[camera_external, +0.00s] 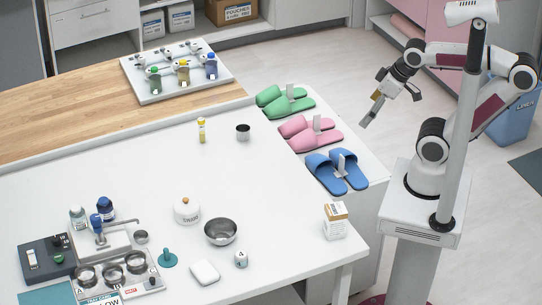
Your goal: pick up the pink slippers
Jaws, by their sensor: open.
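The pink slippers (307,132) lie as a pair on a narrow white shelf at the table's right edge. They sit between a green pair (284,101) behind and a blue pair (338,171) in front. A small upright white tag stands at the pink pair and partly covers one slipper. My gripper (370,112) is open and empty, raised in the air to the right of the slippers and apart from them. Its fingers point down and to the left.
The white table (270,195) holds a metal bowl (221,231), a small carton (335,221), a small dark cup (243,131) and a yellow-capped vial (201,131). A tray of bottles (177,72) stands at the back. A blue linen bin (511,117) is at the right.

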